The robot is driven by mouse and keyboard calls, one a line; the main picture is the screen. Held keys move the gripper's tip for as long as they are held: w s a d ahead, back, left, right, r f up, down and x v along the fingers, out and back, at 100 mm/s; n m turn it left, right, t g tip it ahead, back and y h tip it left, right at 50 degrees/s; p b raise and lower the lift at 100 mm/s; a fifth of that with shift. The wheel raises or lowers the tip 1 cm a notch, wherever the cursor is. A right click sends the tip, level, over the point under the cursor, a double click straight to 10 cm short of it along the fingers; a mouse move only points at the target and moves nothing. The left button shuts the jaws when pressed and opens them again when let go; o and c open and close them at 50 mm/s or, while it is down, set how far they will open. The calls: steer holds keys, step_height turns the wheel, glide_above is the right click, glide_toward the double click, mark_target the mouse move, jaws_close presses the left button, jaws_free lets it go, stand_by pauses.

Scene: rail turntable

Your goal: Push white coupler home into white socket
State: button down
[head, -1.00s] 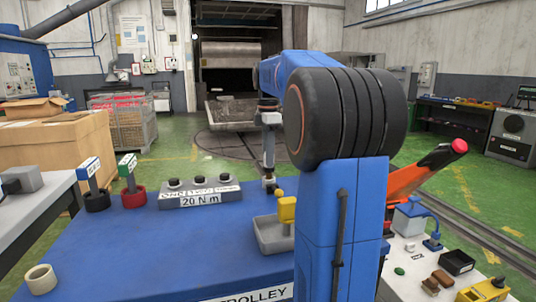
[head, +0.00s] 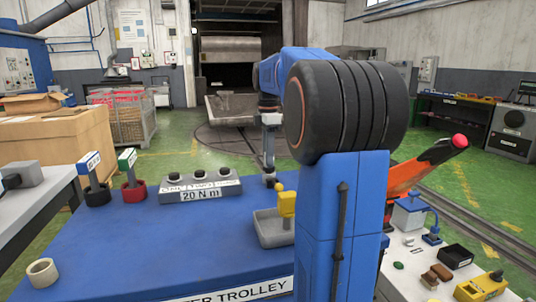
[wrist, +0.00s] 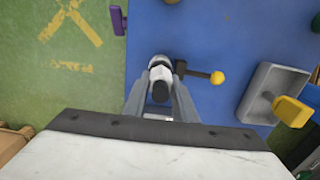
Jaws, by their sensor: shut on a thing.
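In the wrist view, my gripper (wrist: 160,98) is shut on the white coupler (wrist: 160,74), which sits between the two grey fingers with a dark end toward the camera. A pale round fitting, perhaps the white socket, shows just beyond the coupler; I cannot tell how far the two are engaged. A dark lever with a yellow knob (wrist: 217,77) sticks out to the right beside them. In the head view, my gripper (head: 268,172) points down at the blue trolley's far edge, and the coupler and socket are too small to tell apart.
A grey 20 N m block (head: 202,195) stands to the left. A purple part (wrist: 118,20) lies at the trolley edge. The trolley's left front (head: 130,245) is mostly clear.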

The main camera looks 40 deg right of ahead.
steer(key=shift+f, duration=0.25)
steer(key=c, duration=1.4)
jaws_free()
steer(key=shift+o, duration=0.2)
step_height(320, 180, up, 17)
steer(key=shift+r, duration=0.2)
